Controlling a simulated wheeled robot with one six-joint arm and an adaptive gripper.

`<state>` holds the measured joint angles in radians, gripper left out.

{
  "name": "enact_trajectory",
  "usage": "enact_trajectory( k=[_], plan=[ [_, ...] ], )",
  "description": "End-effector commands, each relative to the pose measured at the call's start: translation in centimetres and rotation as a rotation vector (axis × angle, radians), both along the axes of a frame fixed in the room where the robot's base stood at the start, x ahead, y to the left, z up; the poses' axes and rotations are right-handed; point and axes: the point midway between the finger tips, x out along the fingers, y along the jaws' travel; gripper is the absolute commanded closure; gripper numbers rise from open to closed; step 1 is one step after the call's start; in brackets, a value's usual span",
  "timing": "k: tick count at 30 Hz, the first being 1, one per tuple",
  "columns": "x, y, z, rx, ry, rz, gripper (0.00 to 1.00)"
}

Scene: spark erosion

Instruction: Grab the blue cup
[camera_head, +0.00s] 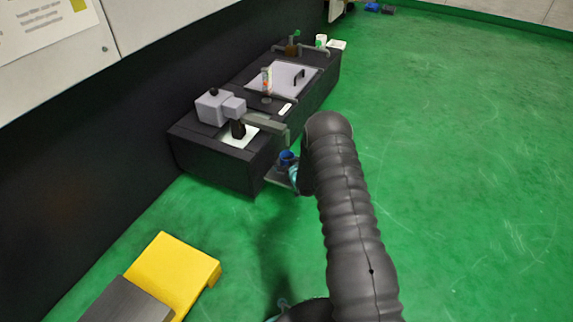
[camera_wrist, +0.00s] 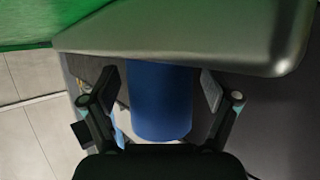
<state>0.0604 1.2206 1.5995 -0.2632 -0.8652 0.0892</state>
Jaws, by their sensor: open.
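The blue cup (camera_wrist: 161,100) is in the middle of the wrist view, between the two open fingers of my gripper (camera_wrist: 158,88). There are gaps between the cup and both fingers, the left one looking a little wider at the tips. The cup's far end meets the edge of a grey surface (camera_wrist: 200,32). In the head view the cup (camera_head: 286,158) shows small beside the end of my arm, near the front corner of the dark bench. My gripper (camera_head: 293,172) is mostly hidden there behind my arm.
The long dark bench (camera_head: 215,165) carries a grey machine (camera_head: 219,107), a sink-like panel (camera_head: 285,78) and several small items. A grey bar (camera_head: 266,127) sticks out just above the cup. A yellow block (camera_head: 172,272) stands at lower left. The green floor on the right is clear.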

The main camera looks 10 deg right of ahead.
Motion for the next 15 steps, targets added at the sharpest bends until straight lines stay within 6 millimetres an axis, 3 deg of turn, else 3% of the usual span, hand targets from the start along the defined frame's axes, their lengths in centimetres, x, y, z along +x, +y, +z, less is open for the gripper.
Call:
enact_trajectory(
  k=[5,8,13,15],
  plan=[
    [0.02,0.0,0.01,0.0,0.0,0.0,0.13],
    [0.01,0.0,0.03,0.0,0.0,0.0,0.33],
    [0.0,0.0,0.03,0.0,0.0,0.0,0.75],
    [0.0,0.0,0.03,0.0,0.0,0.0,0.81]
  ],
)
